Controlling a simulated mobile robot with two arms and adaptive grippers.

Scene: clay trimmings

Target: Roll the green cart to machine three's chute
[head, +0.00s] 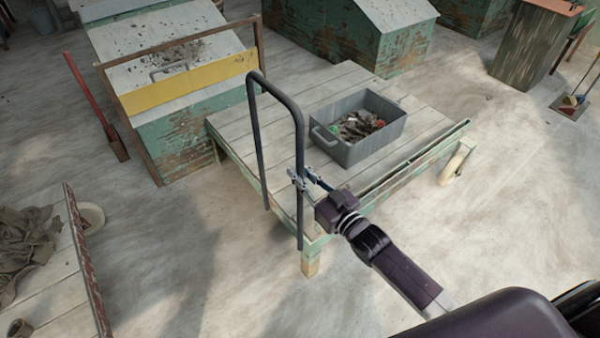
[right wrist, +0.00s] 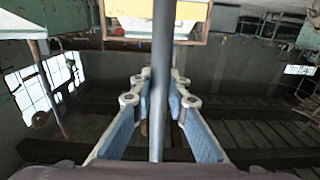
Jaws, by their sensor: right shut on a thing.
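The green cart (head: 225,131) is a low plank platform with a worn green frame and a pale caster wheel at its right. Its dark hoop handle (head: 278,90) stands upright at the near left end. My right gripper (head: 303,181) is shut on the right post of the handle. In the right wrist view the dark post (right wrist: 162,75) runs between the two blue-padded fingers (right wrist: 160,110). A grey bin (head: 375,145) with scraps sits on the cart's planks. My left gripper is not in view. No chute can be made out for certain.
A green machine with a yellow panel (head: 190,84) stands close behind the cart's left end. More green boxes (head: 385,35) stand at the back. A second plank cart (head: 55,285) with grey cloth is at lower left.

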